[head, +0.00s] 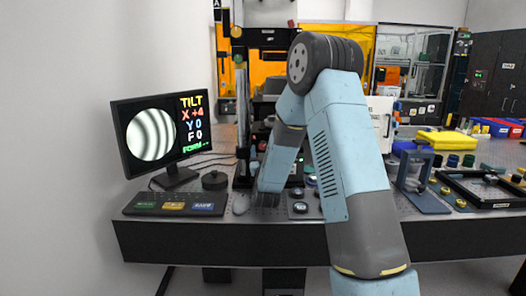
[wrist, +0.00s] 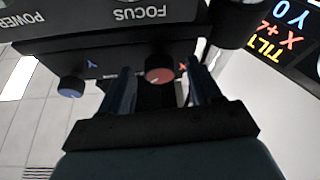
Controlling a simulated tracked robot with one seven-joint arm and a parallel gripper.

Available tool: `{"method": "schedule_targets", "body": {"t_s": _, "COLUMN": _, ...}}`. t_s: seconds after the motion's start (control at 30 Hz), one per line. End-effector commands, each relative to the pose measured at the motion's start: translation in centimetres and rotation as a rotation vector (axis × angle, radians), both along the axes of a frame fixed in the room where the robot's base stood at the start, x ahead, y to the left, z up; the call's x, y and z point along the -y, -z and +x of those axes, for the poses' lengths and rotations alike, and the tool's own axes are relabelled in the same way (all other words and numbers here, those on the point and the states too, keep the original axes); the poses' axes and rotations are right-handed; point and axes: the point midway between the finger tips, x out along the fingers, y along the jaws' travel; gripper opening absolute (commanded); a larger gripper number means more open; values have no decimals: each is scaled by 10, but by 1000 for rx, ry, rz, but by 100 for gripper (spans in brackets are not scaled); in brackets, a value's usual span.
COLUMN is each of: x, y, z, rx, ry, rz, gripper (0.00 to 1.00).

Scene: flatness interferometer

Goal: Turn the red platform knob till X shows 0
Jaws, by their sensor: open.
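The red platform knob (wrist: 159,76) is marked with a red X and sits on the front of a dark instrument body in the wrist view. My gripper (wrist: 163,82) is open, with one finger on each side of the red knob and gaps visible between fingers and knob. The monitor (head: 158,133) in the head view shows striped fringes and reads TILT X +4, Y 0, F 0. Part of this readout also shows upside down in the wrist view (wrist: 284,40). The red knob cannot be made out in the head view.
A blue knob (wrist: 70,88) marked Y sits beside the red one. FOCUS and POWER labels are above. A blue stand (head: 424,200) is at right.

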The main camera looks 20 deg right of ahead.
Motion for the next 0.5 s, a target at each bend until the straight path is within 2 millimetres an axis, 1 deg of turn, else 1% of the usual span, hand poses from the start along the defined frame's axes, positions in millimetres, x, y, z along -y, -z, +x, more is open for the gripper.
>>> {"method": "schedule_targets", "body": {"t_s": 0.1, "x": 1, "y": -1, "z": 4, "rx": -1, "ry": 0, "rz": 0, "gripper": 63}}
{"method": "schedule_targets", "body": {"t_s": 0.37, "x": 1, "y": -2, "z": 5, "rx": -2, "ry": 1, "rz": 0, "gripper": 62}}
{"method": "schedule_targets", "body": {"t_s": 0.5, "x": 1, "y": -2, "z": 5, "rx": -1, "ry": 1, "rz": -1, "gripper": 49}}
